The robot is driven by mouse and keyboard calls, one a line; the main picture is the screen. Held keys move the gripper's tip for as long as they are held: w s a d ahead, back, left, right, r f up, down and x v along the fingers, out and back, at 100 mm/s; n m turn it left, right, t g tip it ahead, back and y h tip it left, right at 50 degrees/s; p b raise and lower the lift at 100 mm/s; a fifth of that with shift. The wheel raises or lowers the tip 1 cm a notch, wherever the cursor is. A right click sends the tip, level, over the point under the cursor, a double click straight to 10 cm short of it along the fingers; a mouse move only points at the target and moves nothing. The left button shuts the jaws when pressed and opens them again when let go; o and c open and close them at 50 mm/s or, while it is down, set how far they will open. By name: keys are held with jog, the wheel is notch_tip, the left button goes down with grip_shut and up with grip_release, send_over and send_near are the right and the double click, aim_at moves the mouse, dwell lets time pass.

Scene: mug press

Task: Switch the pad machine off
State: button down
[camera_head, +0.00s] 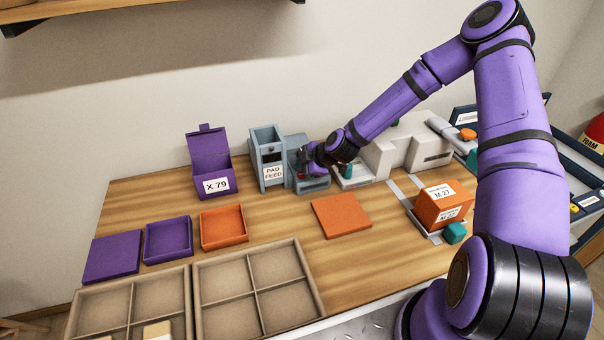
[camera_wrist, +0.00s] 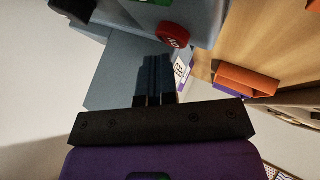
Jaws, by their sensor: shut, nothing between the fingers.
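The pad machine (camera_head: 314,185) is a blue-grey unit on the table, just right of the tall holder labelled PAD FEED (camera_head: 268,150). My gripper (camera_head: 305,156) is at the machine's upper part, and my arm hides some of it. In the wrist view my fingers (camera_wrist: 155,92) are together with nothing between them, in front of a blue-grey surface (camera_wrist: 118,70). A red round button (camera_wrist: 173,35) with pale marking sits beyond and slightly right of the fingertips, apart from them in the picture. Contact with the machine cannot be told.
A white-grey machine (camera_head: 424,150) stands to the right. Bare wood lies in front.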

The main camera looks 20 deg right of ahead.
aim_at(302, 175)
jog(key=shift+r, duration=0.55)
notch_tip(302, 175, up, 6)
dwell(0.6)
jog(key=shift+s, duration=0.1)
